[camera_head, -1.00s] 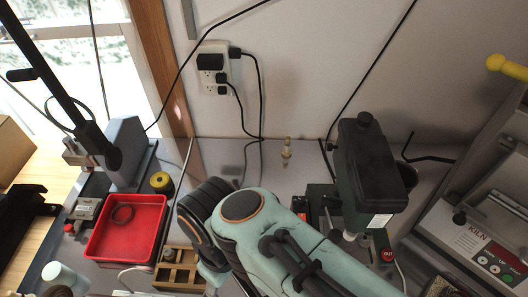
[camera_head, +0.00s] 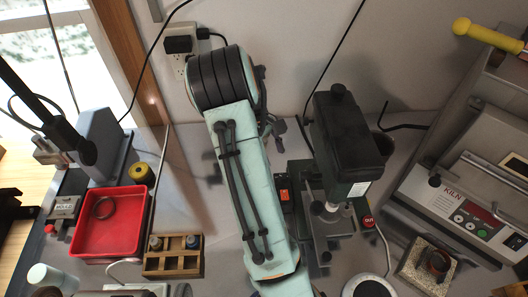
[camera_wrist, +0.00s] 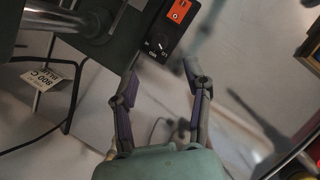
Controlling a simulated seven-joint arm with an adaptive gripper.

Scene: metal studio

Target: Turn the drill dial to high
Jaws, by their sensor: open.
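The green drill press (camera_head: 345,145) stands right of my arm in the head view. On its left side is a dark control box with an orange switch (camera_head: 284,195). The wrist view shows this box at top centre, with the orange switch (camera_wrist: 179,11) and a small black dial (camera_wrist: 160,43) below it. White marks surround the dial; its setting is too small to read for certain. My gripper (camera_wrist: 160,74) is open and empty, its fingertips apart and just short of the dial in the picture. In the head view my gripper (camera_head: 277,137) is partly hidden behind my arm.
A red tray (camera_head: 110,235) and a wooden holder (camera_head: 173,265) stand left of my arm. The kiln (camera_head: 465,205) is at right. Bare bench surface lies around the gripper.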

